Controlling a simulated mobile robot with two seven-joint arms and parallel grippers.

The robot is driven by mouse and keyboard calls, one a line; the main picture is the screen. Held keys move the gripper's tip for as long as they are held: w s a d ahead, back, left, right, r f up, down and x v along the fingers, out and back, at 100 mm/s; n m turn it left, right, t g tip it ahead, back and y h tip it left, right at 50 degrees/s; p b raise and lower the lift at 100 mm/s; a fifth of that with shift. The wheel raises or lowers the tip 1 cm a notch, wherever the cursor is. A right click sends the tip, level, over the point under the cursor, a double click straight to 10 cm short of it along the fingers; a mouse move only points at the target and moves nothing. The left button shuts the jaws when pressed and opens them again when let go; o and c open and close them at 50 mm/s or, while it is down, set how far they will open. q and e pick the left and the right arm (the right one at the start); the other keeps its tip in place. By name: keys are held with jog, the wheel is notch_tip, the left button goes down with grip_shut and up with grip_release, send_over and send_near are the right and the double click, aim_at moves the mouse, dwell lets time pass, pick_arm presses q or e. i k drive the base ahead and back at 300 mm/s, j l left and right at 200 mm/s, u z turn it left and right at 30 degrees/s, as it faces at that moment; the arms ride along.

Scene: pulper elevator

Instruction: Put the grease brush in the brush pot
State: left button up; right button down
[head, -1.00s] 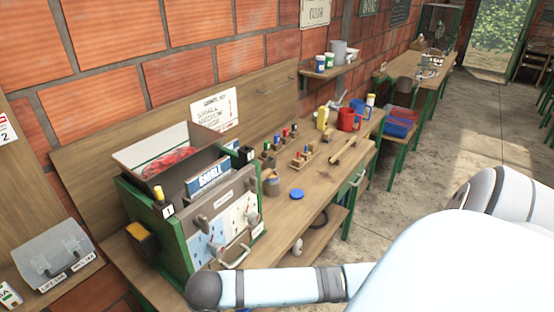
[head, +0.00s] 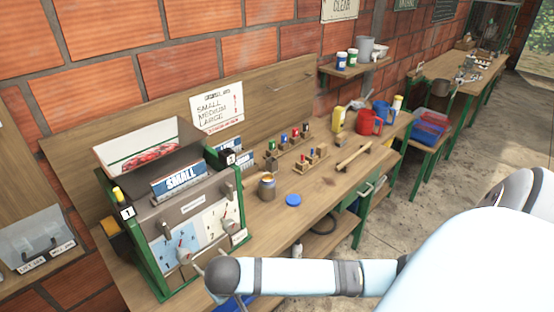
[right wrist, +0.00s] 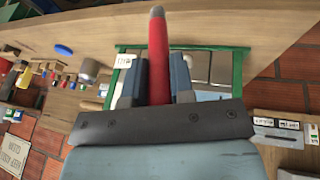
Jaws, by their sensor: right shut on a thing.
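My right gripper (right wrist: 157,85) is shut on a red rod with a grey tip, which looks like the handle of the grease brush (right wrist: 158,55). No bristles can be made out. In the head view my right arm crosses the front, and its gripper cannot be made out. A pot also shows in the right wrist view (right wrist: 88,69), apart from the rod. I cannot tell whether this is the brush pot. My left gripper is not in view.
A green-framed machine (head: 193,208) with a SMALL sign stands left of the pot. Wooden racks with coloured pegs (head: 309,160), a yellow bottle (head: 338,120) and a red jug (head: 369,122) stand farther along. Bare bench (head: 330,185) lies right of the lid.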

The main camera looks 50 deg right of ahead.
aim_at(272, 170)
jog(key=l+u, duration=0.15)
jog(key=l, duration=0.75)
jog(key=k+l+u, duration=0.1)
jog(key=l, duration=0.8)
jog(key=l+u, duration=0.15)
jog(key=l, duration=0.75)
jog(key=i+l, duration=0.15)
jog(key=l, duration=0.25)
jog(key=i+l+u, duration=0.1)
jog(key=l, duration=0.35)
jog(key=i+j, duration=0.15)
jog(key=i+z, duration=0.05)
